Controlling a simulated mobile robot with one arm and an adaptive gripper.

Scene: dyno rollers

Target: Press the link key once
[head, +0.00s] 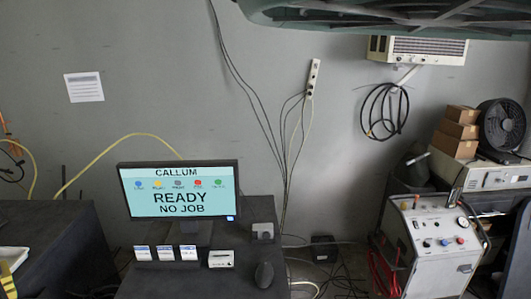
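A monitor (180,193) stands on a dark desk at the lower middle of the head view. Its screen reads "CALLUM", "READY" and "NO JOB". A row of small coloured icons, blue, yellow, grey, red and green, lies between these lines, with labels too small to read surely. Three small white-and-blue cards or blocks (166,253) stand in a row below the monitor. A small pale box (221,258) with tiny markings is to their right. I cannot tell which thing bears the link key. My gripper is not in view.
A dark rounded object (264,275) and a small grey box (263,231) are on the desk. A grey machine (428,243) with coloured knobs and a gauge stands at right. Cables hang on the wall and trail across the floor. A dark green structure (400,14) overhangs the top right.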

